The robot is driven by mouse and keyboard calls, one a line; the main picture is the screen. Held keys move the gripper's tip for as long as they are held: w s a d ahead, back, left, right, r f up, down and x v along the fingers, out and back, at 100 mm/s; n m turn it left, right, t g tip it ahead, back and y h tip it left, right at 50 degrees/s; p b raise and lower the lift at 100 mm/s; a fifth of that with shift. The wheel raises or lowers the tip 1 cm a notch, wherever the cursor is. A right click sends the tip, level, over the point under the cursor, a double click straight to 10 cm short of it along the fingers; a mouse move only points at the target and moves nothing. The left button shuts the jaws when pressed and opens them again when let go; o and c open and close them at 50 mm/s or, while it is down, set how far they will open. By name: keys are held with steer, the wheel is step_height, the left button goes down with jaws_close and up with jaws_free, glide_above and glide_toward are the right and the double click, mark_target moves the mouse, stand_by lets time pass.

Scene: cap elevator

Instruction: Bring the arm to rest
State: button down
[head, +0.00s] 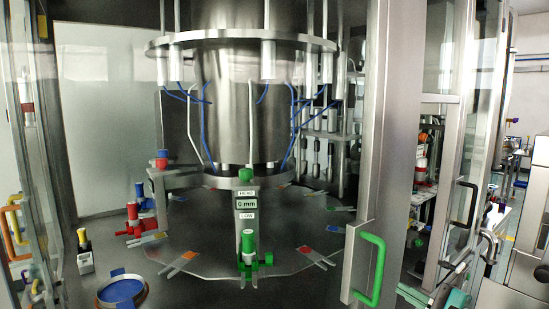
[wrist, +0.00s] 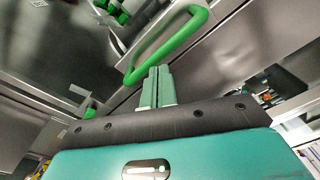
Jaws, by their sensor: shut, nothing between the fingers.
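My gripper (wrist: 158,74) shows in the wrist view, its two pale green fingers pressed together with nothing between them. The green door handle (wrist: 172,45) curves just beyond and above the fingertips in the picture; I cannot tell whether they touch. In the head view the same kind of green handle (head: 378,268) is on the metal door at the right of centre. Teal parts at the bottom right of the head view seem to be my arm, but the fingers cannot be made out there.
A steel machine with a round plate (head: 195,262) and a green-knobbed column (head: 247,222) stands inside the enclosure. The metal door post (head: 393,110) rises at right of centre. A black handle (head: 466,205) and orange handle (head: 14,232) are at the sides. A blue-topped dish (head: 121,291) is front left.

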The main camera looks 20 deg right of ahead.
steer(key=shift+s+d, duration=0.1)
steer(key=shift+s, duration=0.35)
steer(key=a+f+n+g+y, duration=0.35)
steer(key=a+n+g, duration=0.5)
steer(key=a, duration=1.05)
steer(key=s+a+f+n+g+h, duration=0.1)
steer(key=s+a+n+g+h, duration=0.2)
steer(key=s+a+n+h, duration=0.5)
steer(key=s+n, duration=0.2)
steer(key=n, duration=0.2)
steer(key=shift+a+f, duration=0.15)
steer(key=shift+f, duration=0.25)
